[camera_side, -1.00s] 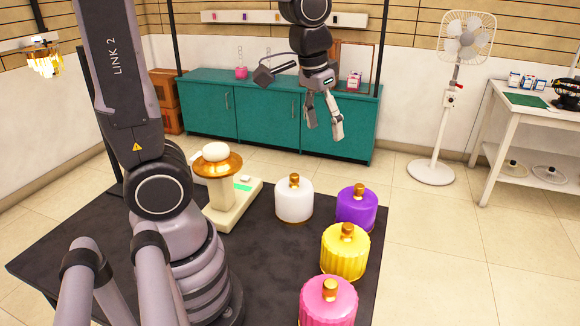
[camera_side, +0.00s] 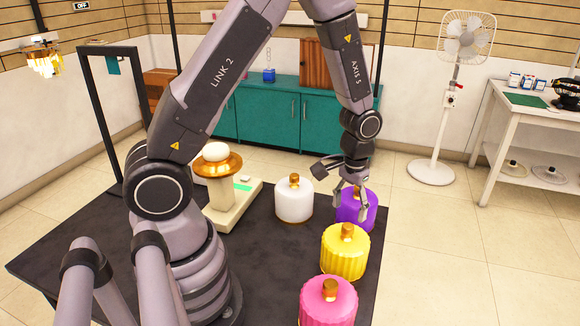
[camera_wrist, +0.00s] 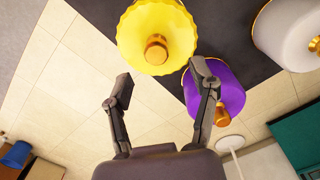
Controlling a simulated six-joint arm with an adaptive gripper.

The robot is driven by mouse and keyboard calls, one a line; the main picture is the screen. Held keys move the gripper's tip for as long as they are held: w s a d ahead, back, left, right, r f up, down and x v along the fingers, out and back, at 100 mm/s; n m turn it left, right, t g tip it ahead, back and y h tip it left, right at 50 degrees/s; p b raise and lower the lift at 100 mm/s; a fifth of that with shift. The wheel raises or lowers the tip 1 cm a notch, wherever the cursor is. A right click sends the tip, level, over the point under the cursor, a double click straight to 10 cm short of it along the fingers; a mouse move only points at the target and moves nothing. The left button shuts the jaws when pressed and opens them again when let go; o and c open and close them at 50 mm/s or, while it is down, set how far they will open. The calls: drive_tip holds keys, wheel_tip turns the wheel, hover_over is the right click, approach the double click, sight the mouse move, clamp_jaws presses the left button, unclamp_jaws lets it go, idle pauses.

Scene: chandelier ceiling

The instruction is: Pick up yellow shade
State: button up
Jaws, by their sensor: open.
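The yellow shade (camera_side: 345,254) is a ribbed cylinder with a gold knob on top. It stands on the dark mat between the purple shade (camera_side: 352,205) and the pink shade (camera_side: 328,303). In the wrist view the yellow shade (camera_wrist: 156,38) is at the top, beyond my fingertips. My gripper (camera_side: 351,203) is open and empty. In the side view it overlaps the purple shade, up and behind the yellow one. In the wrist view my gripper (camera_wrist: 158,82) has its right finger in front of the purple shade (camera_wrist: 222,92); I cannot tell whether they touch.
A white shade (camera_side: 294,199) stands left of the purple one. A pedestal with a gold dish and white bulb (camera_side: 217,160) stands further left on the dark mat (camera_side: 268,255). Teal cabinets (camera_side: 275,115), a fan (camera_side: 466,40) and a white table (camera_side: 535,108) are behind. Right of the mat is bare floor.

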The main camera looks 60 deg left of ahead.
sight(348, 226)
drive_tip(key=f, duration=0.5)
drive_tip(key=shift+d+f, duration=0.2)
clamp_jaws()
